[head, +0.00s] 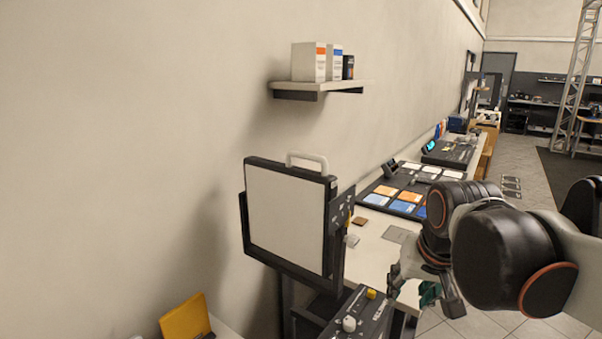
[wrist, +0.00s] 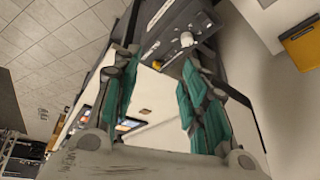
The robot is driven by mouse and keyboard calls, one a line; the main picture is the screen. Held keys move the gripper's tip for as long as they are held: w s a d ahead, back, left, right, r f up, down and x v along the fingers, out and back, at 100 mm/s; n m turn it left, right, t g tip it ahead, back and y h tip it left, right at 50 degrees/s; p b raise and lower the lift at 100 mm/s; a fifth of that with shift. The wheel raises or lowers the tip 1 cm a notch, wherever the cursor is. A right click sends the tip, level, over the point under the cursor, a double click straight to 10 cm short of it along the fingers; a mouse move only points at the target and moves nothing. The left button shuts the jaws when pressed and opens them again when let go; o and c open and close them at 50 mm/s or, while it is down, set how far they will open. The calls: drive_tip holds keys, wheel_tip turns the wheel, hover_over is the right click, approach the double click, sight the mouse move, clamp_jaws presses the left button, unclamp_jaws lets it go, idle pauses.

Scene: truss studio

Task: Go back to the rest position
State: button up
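My gripper (head: 428,292) hangs in the lower right of the head view, by the near end of the counter (head: 374,254). My dark arm joints hide part of it there. In the wrist view my gripper (wrist: 156,90) shows two green-padded fingers spread apart, with nothing held between them. Beyond the fingertips is a dark panel with a white knob (wrist: 187,39). The same dark panel (head: 362,316) shows at the bottom of the head view, with a white knob and a yellow one, left of my gripper.
A white panel in a dark frame (head: 287,218) with a handle stands left of my gripper. A wall shelf (head: 318,86) holds several boxes. A console with coloured pads (head: 405,196) lies on the counter. A yellow object (head: 187,320) is at lower left. Tiled floor lies open at right.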

drive_tip(key=s+f+n+t, duration=0.2)
drive_tip(key=s+f, duration=0.3)
drive_tip(key=s, duration=0.6)
drive_tip(key=shift+a+f, duration=0.1)
idle(3.7)
